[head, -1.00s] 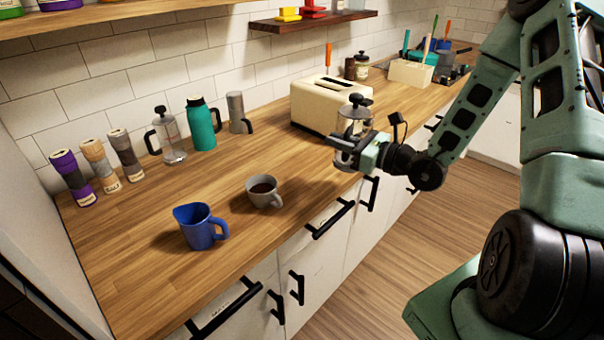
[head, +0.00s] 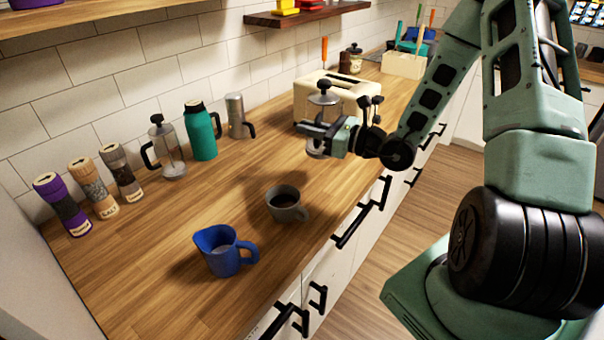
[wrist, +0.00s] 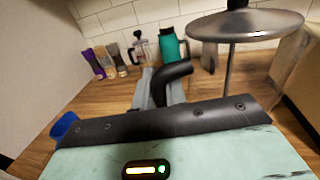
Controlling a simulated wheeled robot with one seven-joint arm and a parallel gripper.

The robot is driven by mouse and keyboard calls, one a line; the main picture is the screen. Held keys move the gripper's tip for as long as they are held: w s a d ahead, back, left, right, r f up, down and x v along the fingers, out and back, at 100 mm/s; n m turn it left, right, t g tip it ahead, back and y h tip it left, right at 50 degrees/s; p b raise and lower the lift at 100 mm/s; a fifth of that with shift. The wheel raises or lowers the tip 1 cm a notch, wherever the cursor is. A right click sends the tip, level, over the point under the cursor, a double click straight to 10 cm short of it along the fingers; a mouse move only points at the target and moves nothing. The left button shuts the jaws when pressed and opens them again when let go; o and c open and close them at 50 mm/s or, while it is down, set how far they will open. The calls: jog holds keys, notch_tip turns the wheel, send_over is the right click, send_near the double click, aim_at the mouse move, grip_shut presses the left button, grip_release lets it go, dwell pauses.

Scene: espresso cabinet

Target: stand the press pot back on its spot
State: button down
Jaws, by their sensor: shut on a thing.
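A press pot with a metal lid and black knob (head: 323,98) is held upright in my gripper (head: 322,134), in front of the toaster. My gripper is shut on it, and its black handle (wrist: 172,78) shows between the jaws in the wrist view. The jaws hide part of its glass body. Whether its base touches the counter I cannot tell. A second, similar press pot (head: 168,152) stands on the counter near the back wall, left of a teal bottle. No marked spot is visible.
A teal bottle (head: 201,132), a grey jug (head: 237,116) and several grinders (head: 92,188) line the wall. A cream toaster (head: 350,95) is behind my gripper. A grey mug (head: 285,205) and blue jug (head: 222,252) stand near the front. The middle of the counter (head: 185,205) is clear.

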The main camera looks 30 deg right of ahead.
notch_tip(320, 180, down, 10)
jog(key=p, duration=0.1)
jog(key=shift+w+a+p, duration=0.15)
jog(key=shift+w+p, duration=0.1)
jog(key=shift+p, duration=0.1)
dwell(0.4)
jog(key=c, duration=1.8)
grip_release()
jog(key=shift+f, duration=0.15)
jog(key=shift+c, duration=0.2)
jog(key=o, duration=0.4)
